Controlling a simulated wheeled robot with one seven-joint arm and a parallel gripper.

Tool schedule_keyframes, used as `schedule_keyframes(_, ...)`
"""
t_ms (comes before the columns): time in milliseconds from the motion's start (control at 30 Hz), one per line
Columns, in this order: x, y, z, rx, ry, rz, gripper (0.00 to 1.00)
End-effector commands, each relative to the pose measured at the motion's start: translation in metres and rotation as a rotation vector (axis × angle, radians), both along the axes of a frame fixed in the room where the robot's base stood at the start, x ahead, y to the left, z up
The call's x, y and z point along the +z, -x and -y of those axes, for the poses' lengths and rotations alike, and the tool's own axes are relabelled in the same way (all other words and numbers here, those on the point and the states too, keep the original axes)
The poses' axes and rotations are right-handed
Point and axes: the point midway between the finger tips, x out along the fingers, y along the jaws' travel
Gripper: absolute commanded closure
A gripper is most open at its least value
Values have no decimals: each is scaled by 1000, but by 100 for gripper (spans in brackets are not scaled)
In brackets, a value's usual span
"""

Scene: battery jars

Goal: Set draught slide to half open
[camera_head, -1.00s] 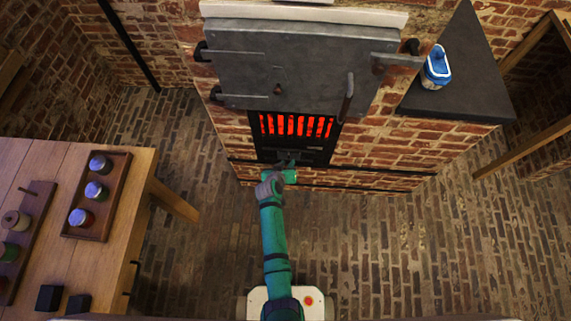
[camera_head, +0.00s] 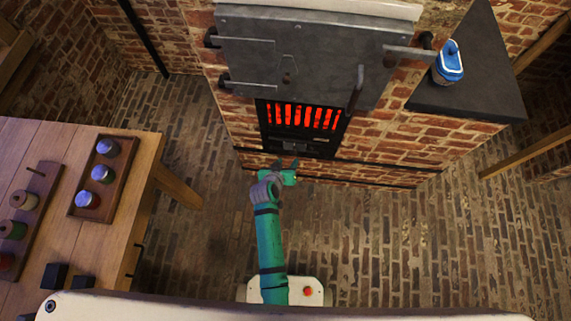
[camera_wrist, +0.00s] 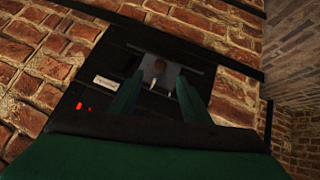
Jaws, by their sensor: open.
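The draught slide (camera_head: 295,147) is a small grey plate with a knob, set in the dark frame below the glowing red grate (camera_head: 303,117). In the wrist view the slide (camera_wrist: 158,72) shows ahead, between and beyond the two fingertips. A pale label (camera_wrist: 105,81) sits on the black frame beside it. My gripper (camera_head: 285,164) is open and empty, a short way in front of and below the slide. In the wrist view my gripper (camera_wrist: 157,92) has its two green fingers apart, pointing at the slide. I cannot read how far open the slide is.
A grey metal door (camera_head: 300,55) with a hanging handle covers the furnace above the grate. A dark ledge (camera_head: 470,95) at right holds a blue and white container (camera_head: 449,64). A wooden table (camera_head: 60,215) with jars stands at left. The brick floor between is clear.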

Motion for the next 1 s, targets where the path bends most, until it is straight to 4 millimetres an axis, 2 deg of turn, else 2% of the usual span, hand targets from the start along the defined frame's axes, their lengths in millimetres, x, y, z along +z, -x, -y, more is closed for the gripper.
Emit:
schedule_keyframes(100,9,9,-3,0,0,0,57)
schedule_keyframes(267,14,14,-5,0,0,0,57)
schedule_keyframes(867,13,15,-5,1,-2,0,57)
schedule_keyframes(1000,11,33,-7,17,-23,10,57)
